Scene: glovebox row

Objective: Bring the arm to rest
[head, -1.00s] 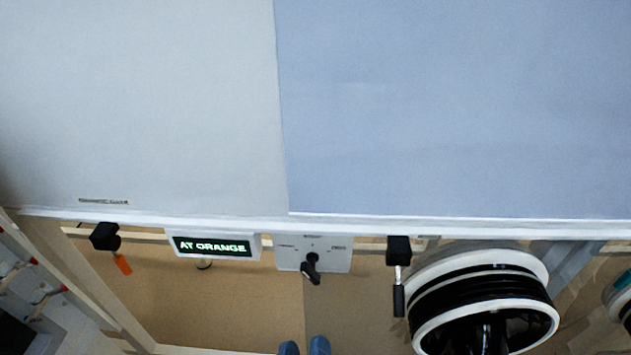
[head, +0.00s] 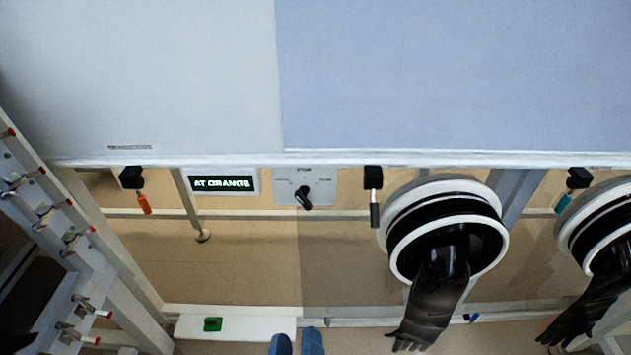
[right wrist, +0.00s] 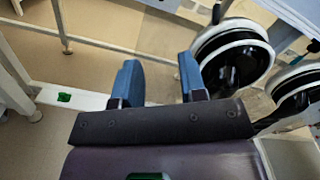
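My right gripper (head: 296,342) shows at the bottom edge of the head view as two blue fingertips with a small gap between them. In the right wrist view my right gripper (right wrist: 160,82) has its two blue fingers well apart, with nothing between them. It is in free space in front of the glovebox row. My left gripper is in neither view.
A black glove hangs from a white-ringed port (head: 445,235), with a second port (head: 600,225) at the right. A display (head: 222,184) reads "AT ORANGE", beside a panel with a black knob (head: 304,198). Orange (head: 144,204), black and teal handles hang along the edge. A rack (head: 60,220) stands left.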

